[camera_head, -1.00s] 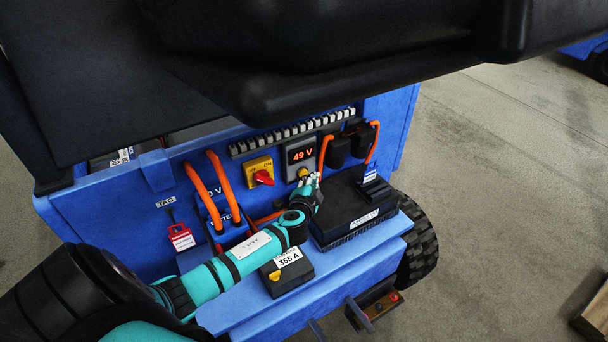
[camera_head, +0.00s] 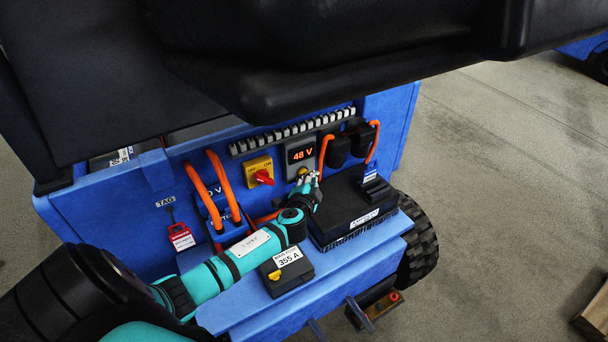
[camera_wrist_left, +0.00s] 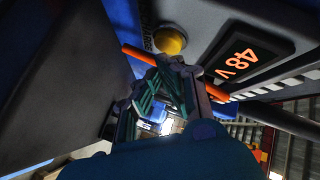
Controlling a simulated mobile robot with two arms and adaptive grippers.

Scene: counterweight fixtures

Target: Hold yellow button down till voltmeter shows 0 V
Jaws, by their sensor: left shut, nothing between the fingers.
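The voltmeter (camera_head: 301,154) on the blue panel reads 48 V in orange digits; it also shows in the left wrist view (camera_wrist_left: 242,62). The yellow button (camera_head: 302,171) sits just below the display, partly hidden by my gripper; it shows as a round yellow dome in the left wrist view (camera_wrist_left: 170,40). My left gripper (camera_head: 313,177) is shut and empty, with its fingertips at or very close to the button. I cannot tell whether the tips touch or press it. My right gripper is not in view.
A red rotary switch on a yellow plate (camera_head: 259,170) is left of the voltmeter. Orange cables (camera_head: 220,188) loop out of the panel. A black box (camera_head: 350,205) stands right of my gripper. A small box labelled 355 A (camera_head: 286,272) sits in front.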

